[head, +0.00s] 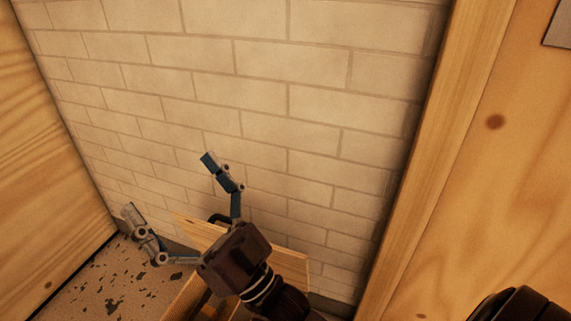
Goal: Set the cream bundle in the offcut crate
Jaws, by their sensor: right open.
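My right gripper (170,187) is open, with its two fingers spread wide and nothing between them. It is in front of the brick wall and above a wooden crate. A pale wooden crate (290,258), possibly the offcut crate, stands low by the wall. Its back board and part of its left side show. My gripper's palm and wrist cover most of the crate, and its inside is hidden. I see no cream bundle in the head view. My left gripper is out of view.
A pale brick wall (300,110) closes off the back. Wooden panels stand at the left (45,170) and right (480,170). A strip of speckled floor (95,280) is bare left of the crate. A dark rounded shape fills the lower right corner.

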